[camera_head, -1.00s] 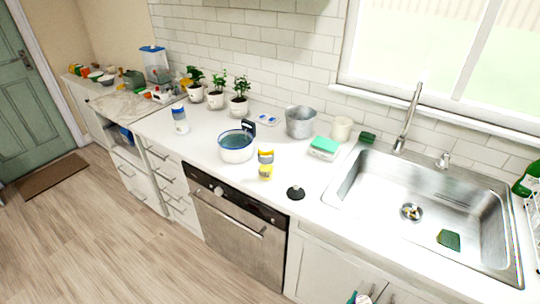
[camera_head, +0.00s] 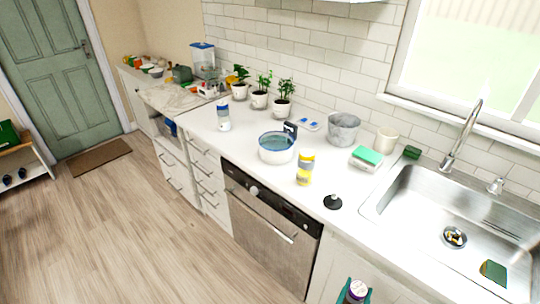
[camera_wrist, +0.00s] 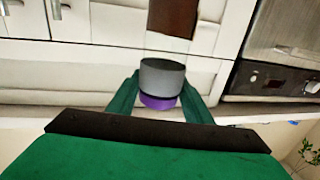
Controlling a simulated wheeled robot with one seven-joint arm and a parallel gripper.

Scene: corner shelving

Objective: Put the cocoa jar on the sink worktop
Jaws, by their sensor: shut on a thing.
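My gripper (camera_head: 354,293) is at the bottom edge of the head view, in front of the white cabinets and below the worktop's front edge. Its green fingers are shut on a jar, taken as the cocoa jar (camera_head: 358,288), with a purple and pale top. In the wrist view, the jar (camera_wrist: 162,80) shows a grey end and a purple band between the fingers (camera_wrist: 160,97); no label is readable. The sink worktop (camera_head: 345,185) is white and runs left from the steel sink (camera_head: 455,220). The jar is apart from it.
On the worktop stand a yellow jar (camera_head: 305,170), a black-knobbed disc (camera_head: 333,202), a blue-rimmed pot (camera_head: 277,150), a sponge box (camera_head: 366,158), a metal bucket (camera_head: 342,129) and a blue-lidded jar (camera_head: 223,118). Bare worktop lies between the yellow jar and sponge box.

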